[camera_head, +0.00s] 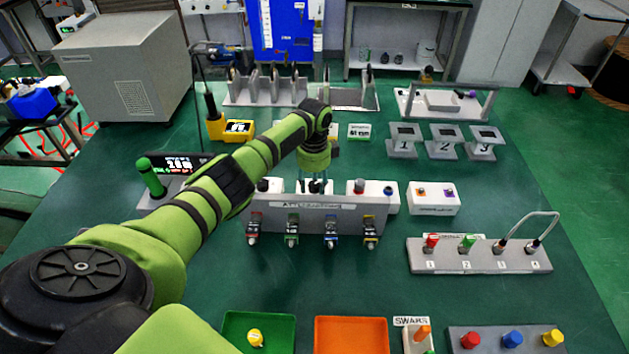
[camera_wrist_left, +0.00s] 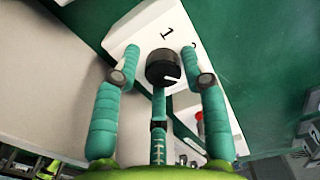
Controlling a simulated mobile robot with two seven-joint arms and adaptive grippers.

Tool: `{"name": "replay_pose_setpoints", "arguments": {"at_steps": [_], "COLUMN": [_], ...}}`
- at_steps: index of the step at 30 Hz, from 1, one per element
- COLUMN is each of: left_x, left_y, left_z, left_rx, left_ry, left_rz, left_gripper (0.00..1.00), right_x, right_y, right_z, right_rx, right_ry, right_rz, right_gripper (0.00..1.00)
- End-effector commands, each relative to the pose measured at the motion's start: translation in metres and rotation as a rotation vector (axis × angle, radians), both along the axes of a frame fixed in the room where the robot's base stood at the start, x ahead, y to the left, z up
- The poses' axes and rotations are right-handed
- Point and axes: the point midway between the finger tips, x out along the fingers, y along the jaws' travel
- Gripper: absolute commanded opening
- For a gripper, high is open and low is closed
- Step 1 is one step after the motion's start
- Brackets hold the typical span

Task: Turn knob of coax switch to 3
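The coax switch is a white box (camera_wrist_left: 143,37) with a round black knob (camera_wrist_left: 163,68) in the left wrist view. A white mark shows on the knob's lower right side. A "1" is printed above the knob, with another partly hidden mark beside it. My left gripper (camera_wrist_left: 160,65) is open, its teal fingers apart on both sides of the knob. I cannot tell whether they touch it. In the head view my left gripper (camera_head: 315,184) points down at the middle white box, behind the attenuator rack, and hides most of it. My right gripper is not in view.
The grey attenuator rack (camera_head: 318,217) stands close in front of the gripper. White boxes (camera_head: 372,194) stand beside it. A connector strip (camera_head: 480,257), a green tray (camera_head: 283,335) and an orange tray (camera_head: 351,336) are nearer. Green table is clear between rack and trays.

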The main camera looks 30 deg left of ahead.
Motion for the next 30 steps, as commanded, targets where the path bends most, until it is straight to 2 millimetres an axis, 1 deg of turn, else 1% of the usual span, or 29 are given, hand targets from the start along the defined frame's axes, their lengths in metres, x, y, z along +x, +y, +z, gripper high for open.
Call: {"name": "replay_pose_setpoints", "arguments": {"at_steps": [7, 9, 13, 17, 24, 27, 30], "left_x": [0.001, 0.002, 0.003, 0.003, 0.003, 0.002, 0.002], "left_y": [0.0, 0.0, 0.0, 0.0, 0.001, 0.0, 0.0], "left_z": [0.001, 0.002, 0.01, 0.032, 0.084, 0.101, 0.112], "left_rx": [-0.001, -0.001, -0.002, -0.001, 0.0, -0.001, -0.001], "left_ry": [-0.005, -0.006, -0.01, -0.013, -0.011, -0.008, -0.006], "left_rz": [0.002, 0.002, 0.002, 0.0, 0.002, 0.001, 0.001], "left_gripper": [0.56, 0.56, 0.56, 0.56, 0.56, 0.56, 0.56], "right_x": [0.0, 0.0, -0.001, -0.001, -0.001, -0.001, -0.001], "right_y": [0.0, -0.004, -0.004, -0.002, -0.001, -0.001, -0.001], "right_z": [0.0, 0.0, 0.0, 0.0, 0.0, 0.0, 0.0], "right_rx": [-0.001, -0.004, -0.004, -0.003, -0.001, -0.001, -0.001], "right_ry": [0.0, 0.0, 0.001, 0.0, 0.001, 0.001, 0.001], "right_rz": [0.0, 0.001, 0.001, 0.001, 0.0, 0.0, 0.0], "right_gripper": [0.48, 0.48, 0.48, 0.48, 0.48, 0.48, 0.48]}}
